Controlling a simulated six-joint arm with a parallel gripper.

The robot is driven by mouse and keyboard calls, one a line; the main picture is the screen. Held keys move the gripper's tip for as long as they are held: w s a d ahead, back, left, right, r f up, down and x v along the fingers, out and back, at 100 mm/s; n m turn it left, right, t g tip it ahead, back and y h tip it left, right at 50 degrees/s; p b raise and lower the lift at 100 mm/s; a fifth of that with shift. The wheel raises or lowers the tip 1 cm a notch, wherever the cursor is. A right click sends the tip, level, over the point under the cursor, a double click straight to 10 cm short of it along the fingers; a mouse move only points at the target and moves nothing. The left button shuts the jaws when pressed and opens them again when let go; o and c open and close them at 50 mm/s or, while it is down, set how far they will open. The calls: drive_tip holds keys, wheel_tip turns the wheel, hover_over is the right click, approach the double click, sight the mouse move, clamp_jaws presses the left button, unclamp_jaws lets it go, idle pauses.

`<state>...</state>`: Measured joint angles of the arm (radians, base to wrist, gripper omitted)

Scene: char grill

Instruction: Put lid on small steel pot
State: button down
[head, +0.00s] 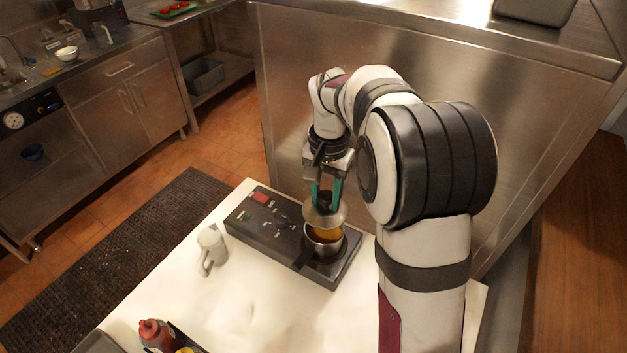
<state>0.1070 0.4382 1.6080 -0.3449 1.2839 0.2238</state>
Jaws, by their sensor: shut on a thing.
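The small steel pot (325,246) stands on the right part of a dark cooker unit (265,228), with orange contents showing inside and a dark handle (305,259) pointing to the lower left. The lid (318,218), a round metal disc with a dark knob, hangs above the pot, covering the far part of its opening in the picture. My gripper (326,194), with green fingers, is shut on the lid's knob. The lid looks apart from the pot rim, since the orange contents show below it. The exact height gap is hard to tell.
A pale mug (211,248) stands on the white table (240,305) left of the cooker unit. A red-capped bottle (156,334) and a dark tray edge are at the front left. A steel panel (330,120) rises behind my arm. The table's middle is clear.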

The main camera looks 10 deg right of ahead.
sight(325, 213)
drive_tip(key=shift+f, duration=2.95)
drive_tip(key=shift+c, duration=2.1)
unclamp_jaws()
drive_tip(key=shift+w+r, duration=0.1)
drive_tip(key=shift+r, duration=0.05)
wheel_tip(325, 213, up, 23)
drive_tip(key=shift+d+f, duration=0.15)
drive_tip(key=shift+f, duration=0.05)
